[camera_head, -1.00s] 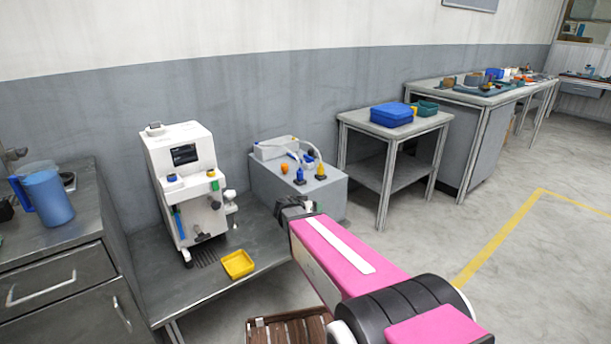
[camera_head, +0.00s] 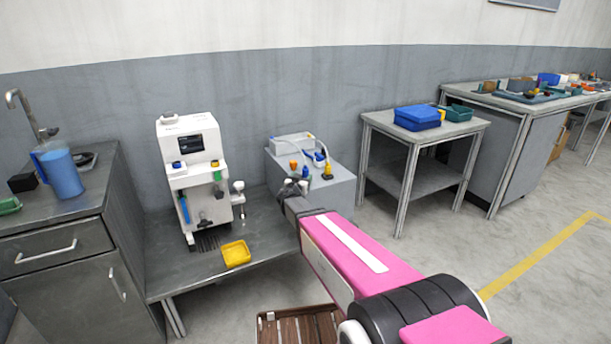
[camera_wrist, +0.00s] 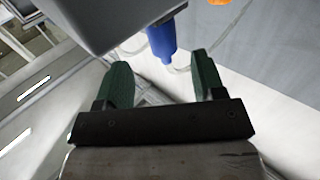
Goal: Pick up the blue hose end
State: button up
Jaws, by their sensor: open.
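The blue hose end (camera_wrist: 162,40) is a blue cylindrical fitting at the top middle of the wrist view, with a clear hose near it. It lies ahead of the gap between my fingers, apart from both. In the head view small blue parts (camera_head: 306,171) show on the grey box (camera_head: 332,192); I cannot tell which one is the hose end. My gripper (camera_wrist: 163,76) has two green fingers, spread with nothing between them. In the head view my gripper (camera_head: 291,188) is small and dark at the box's front left edge.
A white machine (camera_head: 192,150) stands left of the box on a metal bench (camera_head: 180,272), with a yellow tray (camera_head: 236,253) in front. An orange knob (camera_head: 293,165) and a yellow-topped fitting (camera_head: 328,170) stand close by on the box. A large grey body (camera_wrist: 105,18) fills the wrist view's upper left.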

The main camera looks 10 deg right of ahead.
aim_at(304, 174)
jog(key=x, duration=0.6)
jog(key=shift+w+a+f, duration=0.1)
jog(key=shift+w+f, duration=0.15)
jog(key=shift+w, duration=0.05)
jog(key=shift+c, duration=0.3)
jog(key=c, duration=1)
